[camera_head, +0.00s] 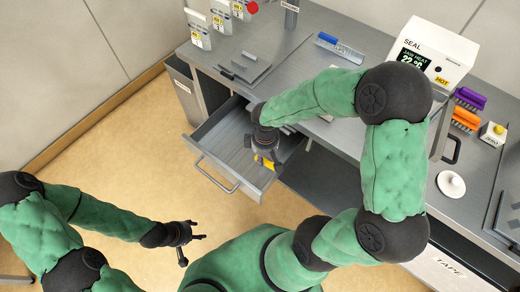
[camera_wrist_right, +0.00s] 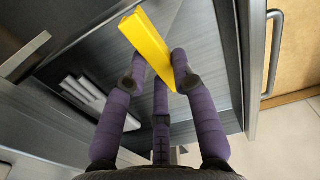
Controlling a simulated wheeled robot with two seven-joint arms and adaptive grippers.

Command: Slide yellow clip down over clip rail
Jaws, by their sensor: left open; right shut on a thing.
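The yellow clip (camera_head: 266,162) is a long, narrow bar held over the open drawer (camera_head: 226,187). My right gripper (camera_head: 264,150) is shut on the clip, with its fingers pointing down. In the right wrist view the clip (camera_wrist_right: 146,42) runs slanted between the purple fingers of the gripper (camera_wrist_right: 160,72). The clip appears to be above the drawer floor and apart from it. My left gripper (camera_head: 192,240) is open and empty, low over the floor in front of the counter. I cannot make out for sure which part is the clip rail.
Several pale bars (camera_wrist_right: 82,92) lie in the drawer. Floor to the left is clear.

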